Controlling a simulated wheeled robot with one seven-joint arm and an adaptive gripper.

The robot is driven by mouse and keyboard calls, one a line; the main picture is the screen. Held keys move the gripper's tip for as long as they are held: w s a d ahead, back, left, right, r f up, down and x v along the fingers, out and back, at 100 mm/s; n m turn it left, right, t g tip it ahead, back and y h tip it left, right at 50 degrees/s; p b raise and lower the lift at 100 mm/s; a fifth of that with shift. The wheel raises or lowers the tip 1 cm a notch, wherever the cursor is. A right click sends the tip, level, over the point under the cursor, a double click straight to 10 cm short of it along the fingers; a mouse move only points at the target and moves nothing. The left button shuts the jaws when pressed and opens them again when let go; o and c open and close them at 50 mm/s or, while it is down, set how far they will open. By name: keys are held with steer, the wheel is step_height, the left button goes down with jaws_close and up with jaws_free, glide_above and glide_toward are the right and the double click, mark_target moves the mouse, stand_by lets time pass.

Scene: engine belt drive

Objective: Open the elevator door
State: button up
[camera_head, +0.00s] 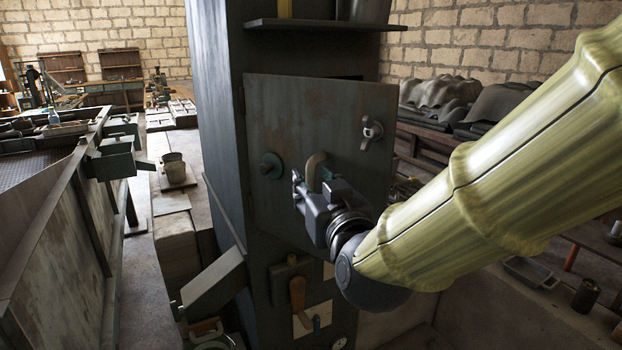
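The elevator door (310,115) is a worn dark green metal panel on the front of a tall dark column (222,130). Its right edge reaches past the column's side and a dark gap shows along its top, so it looks slightly ajar. A tan curved handle (316,165) is on the door's lower middle. A metal turn-latch (371,132) sits near its right edge and a green knob (271,165) at its left. My gripper (312,188) is at the handle's lower end, partly overlapping it. Whether its fingers touch or close on the handle is unclear.
A shelf (320,25) juts out above the door. Below are a wooden-handled lever (298,294) and a slanted metal chute (213,281). A bench with covered lumps (440,93) stands behind at right. Floor (137,262) shows at left.

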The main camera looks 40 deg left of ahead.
steer(key=v, duration=0.8)
